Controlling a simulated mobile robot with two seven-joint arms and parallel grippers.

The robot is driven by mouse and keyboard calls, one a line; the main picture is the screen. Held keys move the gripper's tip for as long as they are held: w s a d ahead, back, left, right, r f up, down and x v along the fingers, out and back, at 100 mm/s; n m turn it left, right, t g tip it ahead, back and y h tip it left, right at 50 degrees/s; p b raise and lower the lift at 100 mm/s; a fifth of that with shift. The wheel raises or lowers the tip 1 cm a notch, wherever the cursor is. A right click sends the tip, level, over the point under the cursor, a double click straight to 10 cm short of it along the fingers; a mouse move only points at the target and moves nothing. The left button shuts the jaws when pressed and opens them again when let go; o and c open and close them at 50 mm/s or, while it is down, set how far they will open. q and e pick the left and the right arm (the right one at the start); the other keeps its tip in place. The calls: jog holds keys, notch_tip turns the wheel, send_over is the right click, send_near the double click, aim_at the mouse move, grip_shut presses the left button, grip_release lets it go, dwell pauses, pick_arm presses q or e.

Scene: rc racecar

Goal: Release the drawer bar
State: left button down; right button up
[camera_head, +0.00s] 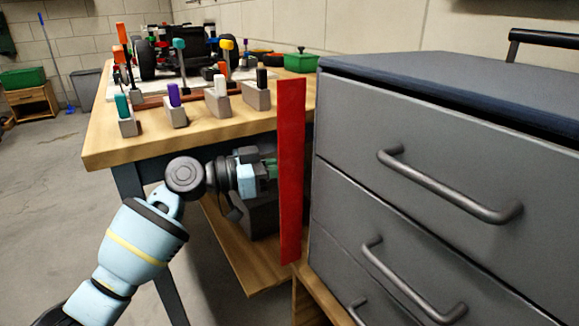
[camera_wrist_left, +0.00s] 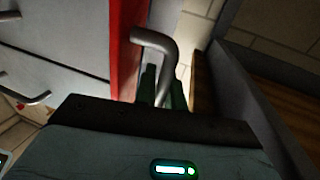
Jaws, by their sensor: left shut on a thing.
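The drawer bar (camera_head: 291,180) is a long red upright strip at the left front edge of the grey drawer cabinet (camera_head: 345,125). In the left wrist view the bar (camera_wrist_left: 127,50) shows beside the cabinet front, with a bent grey handle (camera_wrist_left: 158,43) coming off it. My left gripper (camera_head: 270,168) is just left of the bar, its fingertips partly hidden behind it. In the wrist view its green fingers (camera_wrist_left: 163,88) are shut on the handle. My right gripper is not in view.
The cabinet's drawers have grey handles (camera_head: 450,187) sticking out at the right. A wooden workbench (camera_head: 215,132) with screwdrivers in blocks, a toy car (camera_head: 170,50) and a green box (camera_head: 301,61) stands above my left gripper. A lower wooden shelf (camera_head: 250,270) lies beneath it. Open floor is at left.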

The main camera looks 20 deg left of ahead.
pick_arm(q)
jog(key=c, duration=1.8)
grip_release()
jog(key=shift+f, duration=0.2)
jog(key=shift+c, duration=0.2)
jog(key=shift+o, duration=0.3)
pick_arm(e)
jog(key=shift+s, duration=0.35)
pick_arm(q)
jog(key=shift+r, duration=0.15)
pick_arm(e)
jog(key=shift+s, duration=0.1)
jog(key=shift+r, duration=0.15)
